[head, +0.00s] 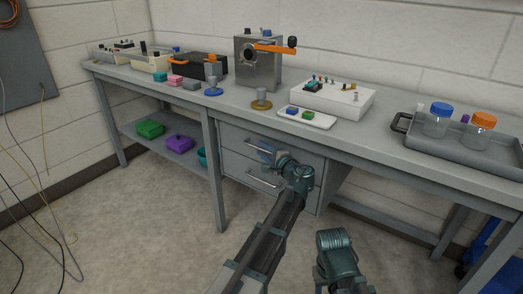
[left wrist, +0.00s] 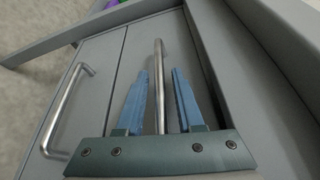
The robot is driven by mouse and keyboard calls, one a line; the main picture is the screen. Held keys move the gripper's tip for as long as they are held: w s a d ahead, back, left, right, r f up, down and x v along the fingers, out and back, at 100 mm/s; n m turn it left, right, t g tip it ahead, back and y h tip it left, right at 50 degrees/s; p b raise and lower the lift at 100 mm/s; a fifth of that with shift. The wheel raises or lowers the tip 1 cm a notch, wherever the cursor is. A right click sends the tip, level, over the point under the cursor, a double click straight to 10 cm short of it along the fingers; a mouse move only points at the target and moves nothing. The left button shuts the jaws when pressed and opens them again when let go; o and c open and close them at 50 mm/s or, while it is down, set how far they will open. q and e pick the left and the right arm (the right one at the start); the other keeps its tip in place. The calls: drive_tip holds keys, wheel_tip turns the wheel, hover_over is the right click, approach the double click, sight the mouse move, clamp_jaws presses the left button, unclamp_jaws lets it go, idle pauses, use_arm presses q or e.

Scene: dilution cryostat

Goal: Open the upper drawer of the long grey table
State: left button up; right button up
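The long grey table (head: 230,112) stands along the wall with two drawers under its middle. The upper drawer (head: 234,139) is shut and has a bar handle (head: 255,145); this handle (left wrist: 159,75) also shows in the left wrist view. The lower drawer (head: 235,168) has its own bar handle (head: 262,181), seen at the left of the left wrist view (left wrist: 66,108). My left gripper (head: 266,150) is at the upper handle. Its blue fingers (left wrist: 160,85) are open, one on each side of the bar, with gaps visible.
A tray with jars (head: 455,150), a white box (head: 333,98) and a steel device (head: 258,65) stand on the tabletop. A low shelf (head: 160,141) left of the drawers holds green and purple boxes. The floor before the drawers is clear; cables hang at far left.

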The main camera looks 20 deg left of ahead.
use_arm(q)
clamp_jaws()
idle(1.2)
